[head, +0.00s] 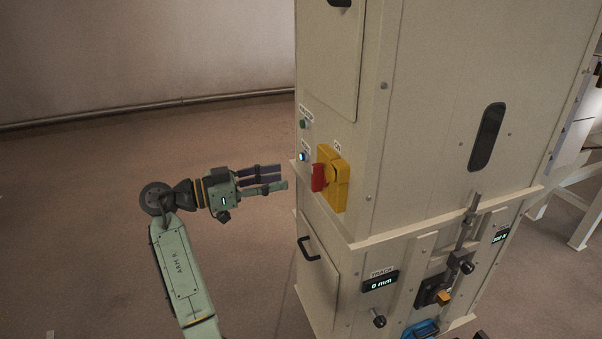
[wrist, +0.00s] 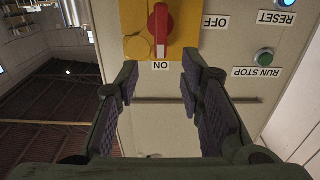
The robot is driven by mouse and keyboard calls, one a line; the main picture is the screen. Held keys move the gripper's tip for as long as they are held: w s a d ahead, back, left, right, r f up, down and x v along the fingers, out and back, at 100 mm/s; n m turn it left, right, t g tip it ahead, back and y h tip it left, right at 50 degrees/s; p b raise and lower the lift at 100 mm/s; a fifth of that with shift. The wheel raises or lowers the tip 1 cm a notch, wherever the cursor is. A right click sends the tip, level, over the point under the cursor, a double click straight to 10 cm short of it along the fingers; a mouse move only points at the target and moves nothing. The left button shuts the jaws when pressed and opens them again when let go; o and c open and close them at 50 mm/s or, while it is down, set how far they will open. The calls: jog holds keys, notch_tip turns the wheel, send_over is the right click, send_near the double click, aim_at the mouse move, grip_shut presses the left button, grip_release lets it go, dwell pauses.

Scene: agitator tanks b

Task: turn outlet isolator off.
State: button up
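A red rotary handle (head: 319,177) stands out from a yellow isolator plate (head: 338,170) on the beige cabinet. The red handle also shows at the top of the wrist view (wrist: 160,30), where the picture is upside down; it points at the ON label (wrist: 160,66). The OFF label (wrist: 215,21) is to its right in that view. No label naming the outlet is readable. My gripper (head: 281,177) is open and empty, just left of the handle in the head view and apart from it. Its spread fingers (wrist: 160,82) show below the handle in the wrist view.
A blue RESET button (wrist: 284,3) and a green RUN/STOP button (wrist: 264,57) sit beside the plate. A cabinet ledge (head: 420,222) runs below the isolator. A black door handle (head: 308,248) and a TRACK display (head: 380,281) are lower. Floor to the left is clear.

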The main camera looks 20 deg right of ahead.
aim_at(312, 172)
jog(key=d+p, duration=0.1)
jog(key=d, duration=0.8)
jog(key=shift+w+d, duration=0.1)
jog(key=shift+w, duration=0.1)
grip_shut()
